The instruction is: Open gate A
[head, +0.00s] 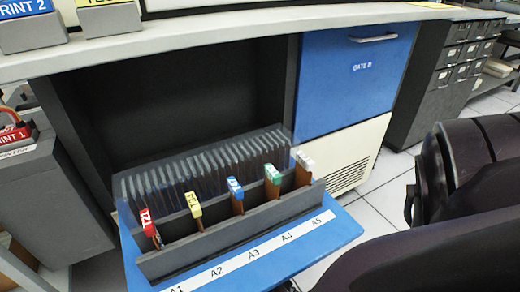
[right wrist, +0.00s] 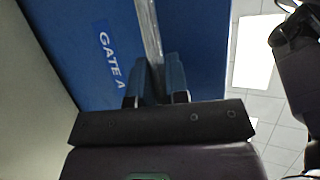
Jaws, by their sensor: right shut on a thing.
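Gate A (head: 338,240) is a blue panel tilted out and down from the dark opening of the cabinet in the head view. On its inner side is a grey card rack (head: 190,255) with a label strip A1 to A5. In the right wrist view, gate A's blue outer face (right wrist: 85,20) carries its label. My right gripper (right wrist: 158,76) is shut on the metal handle (right wrist: 149,30) of gate A. The head view shows my dark right arm at the right, but the gripper itself is hidden there. My left gripper is not in view.
Gate B (head: 350,85) is closed, beside the opening. The rack holds cards with coloured tabs in front of clear dividers (head: 210,165). A grey counter (head: 230,32) overhangs the opening. A grey bin (head: 50,200) stands at left. Drawer cabinets (head: 440,80) stand at far right.

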